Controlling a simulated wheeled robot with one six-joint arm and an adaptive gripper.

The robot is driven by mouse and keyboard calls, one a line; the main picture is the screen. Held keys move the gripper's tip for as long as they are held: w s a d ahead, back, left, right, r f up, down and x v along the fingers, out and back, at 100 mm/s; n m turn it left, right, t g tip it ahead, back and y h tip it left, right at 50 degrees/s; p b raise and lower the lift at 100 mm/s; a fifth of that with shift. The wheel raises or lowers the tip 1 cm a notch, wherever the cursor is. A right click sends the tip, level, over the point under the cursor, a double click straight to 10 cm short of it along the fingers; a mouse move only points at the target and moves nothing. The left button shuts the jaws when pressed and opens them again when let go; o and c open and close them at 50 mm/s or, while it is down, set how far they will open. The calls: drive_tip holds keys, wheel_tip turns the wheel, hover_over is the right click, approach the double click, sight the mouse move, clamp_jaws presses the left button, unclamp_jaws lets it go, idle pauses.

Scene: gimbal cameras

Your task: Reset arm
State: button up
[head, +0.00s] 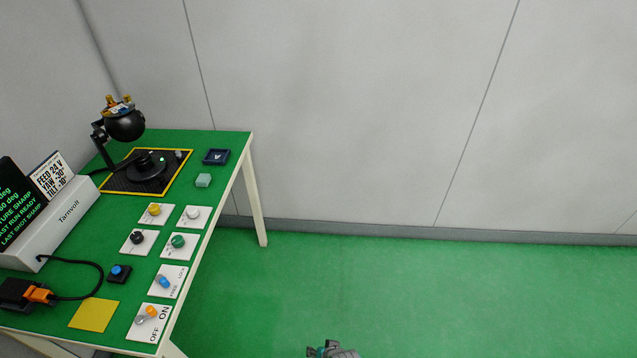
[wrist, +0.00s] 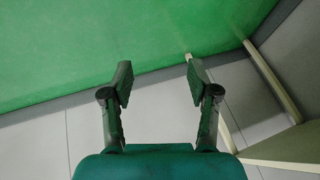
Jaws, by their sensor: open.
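My gripper (wrist: 157,84) shows in the wrist view with its two dark fingers spread apart and nothing between them. It faces the green floor and the grey wall, clear of the table. In the head view only a small part of my arm shows at the bottom edge, and the fingers cannot be made out there.
A green-topped table (head: 215,140) stands at the left, its pale legs reaching the floor. On it are a black gimbal camera (head: 125,124), several knobs and switches on white plates, a Tarnvolt box (head: 62,222) and a yellow square (head: 94,314). The green floor (head: 430,290) to the right is clear.

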drive_tip(key=s+d+r+t, duration=0.2)
drive_tip(key=s+d+r, duration=0.2)
drive_tip(key=s, duration=0.3)
drive_tip(key=s+d+r+t+h, duration=0.1)
drive_tip(key=s+d+r, duration=0.2)
drive_tip(key=s+d, duration=0.25)
drive_tip(key=s+d+r+t, duration=0.2)
drive_tip(key=s+d+r, duration=0.2)
drive_tip(key=s, duration=0.4)
drive_tip(key=s+d+r+t, duration=0.1)
drive_tip(key=s+r, duration=0.3)
drive_tip(key=r, duration=0.4)
drive_tip(key=s+d+r+t+h, duration=0.1)
drive_tip(key=s+r, duration=0.3)
drive_tip(key=r, duration=0.5)
drive_tip(key=s+d+r+n+t+h, duration=0.1)
drive_tip(key=s+r, duration=0.3)
drive_tip(key=r, duration=0.4)
drive_tip(key=shift+s+d+r+t, duration=0.15)
drive_tip(key=shift+d+r+t, duration=0.35)
drive_tip(key=shift+t, duration=0.4)
drive_tip(key=shift+d+f, duration=0.1)
drive_tip(key=shift+f, duration=0.05)
idle(1.2)
